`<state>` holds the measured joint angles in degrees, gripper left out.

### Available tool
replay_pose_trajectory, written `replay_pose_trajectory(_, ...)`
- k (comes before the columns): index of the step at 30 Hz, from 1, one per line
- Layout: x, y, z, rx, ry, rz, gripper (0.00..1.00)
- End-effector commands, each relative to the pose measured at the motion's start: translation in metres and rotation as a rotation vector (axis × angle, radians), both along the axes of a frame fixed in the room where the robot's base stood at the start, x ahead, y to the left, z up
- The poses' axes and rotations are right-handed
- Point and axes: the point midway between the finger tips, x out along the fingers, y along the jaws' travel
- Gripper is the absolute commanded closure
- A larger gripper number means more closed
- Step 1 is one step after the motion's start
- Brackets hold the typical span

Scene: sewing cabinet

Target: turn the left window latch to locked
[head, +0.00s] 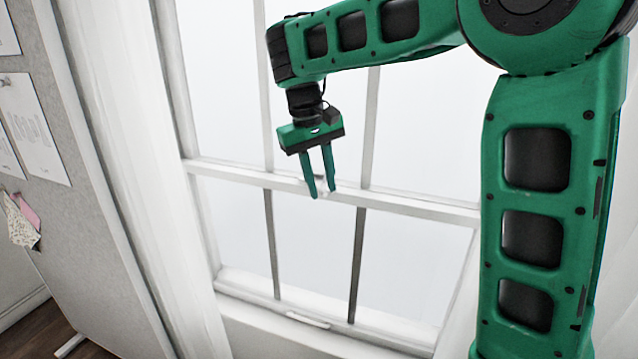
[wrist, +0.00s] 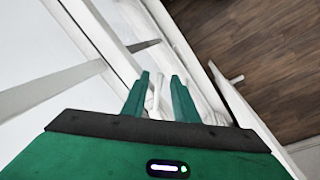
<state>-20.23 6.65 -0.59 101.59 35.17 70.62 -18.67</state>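The white sash window's meeting rail (head: 420,207) crosses the head view. My green gripper (head: 322,192) points down in front of this rail, its two fingers a small gap apart. A small pale grey piece (head: 320,179) shows between the fingers at the rail; it may be the window latch, but its lever angle is not clear. In the wrist view my gripper (wrist: 160,76) has its fingers apart, with a thin white upright piece (wrist: 157,92) between them. I cannot tell whether the fingers touch it. No second latch can be made out.
A white sash lift (head: 308,320) sits on the window's bottom rail. A white curtain (head: 125,150) hangs at the left, beside a grey pinboard (head: 95,235) with papers. Dark wood floor (wrist: 245,45) shows in the wrist view. Glazing bars (head: 272,240) divide the panes.

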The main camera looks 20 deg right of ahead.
Motion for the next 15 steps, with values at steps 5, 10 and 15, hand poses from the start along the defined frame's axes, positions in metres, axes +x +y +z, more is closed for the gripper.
replay_pose_trajectory(5, 0.0001, 0.0001, 0.0002, 0.0, 0.0, 0.0, 0.88)
replay_pose_trajectory(10, 0.0002, 0.0002, 0.0002, 0.0, 0.0, 0.0, 1.0)
replay_pose_trajectory(15, 0.0002, 0.0003, 0.0003, 0.0, 0.0, 0.0, 1.0)
